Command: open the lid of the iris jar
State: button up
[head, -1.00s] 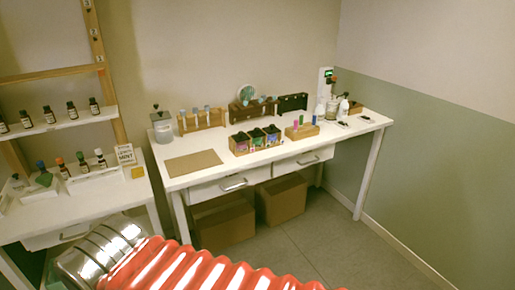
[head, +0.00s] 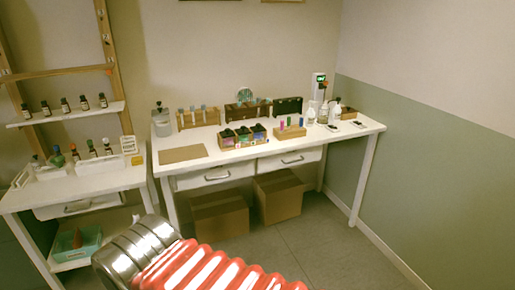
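Three dark-topped jars (head: 244,136) with coloured labels stand in a row in a wooden crate (head: 231,144) near the middle of the white table (head: 222,157). The leftmost label looks purple. The labels are too small to read, so I cannot tell whether one of these is the iris jar. A clear lidded container (head: 161,125) stands at the table's left end, and its lid looks shut. My gripper is not in view, and nothing shows at the jars.
A brown mat (head: 183,154) lies left of the crate. A wooden holder (head: 289,132) with small coloured vials stands to the right. White bottles (head: 323,114) stand farther right. Racks line the back. Cardboard boxes (head: 278,196) sit under the table. A bottle shelf (head: 75,114) is at left.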

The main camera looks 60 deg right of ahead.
aim_at(259, 128)
jog(key=z, duration=0.05)
jog(key=k, duration=1.8)
jog(key=z, duration=1.2)
jog(key=i, duration=1.6)
jog(key=u, duration=0.05)
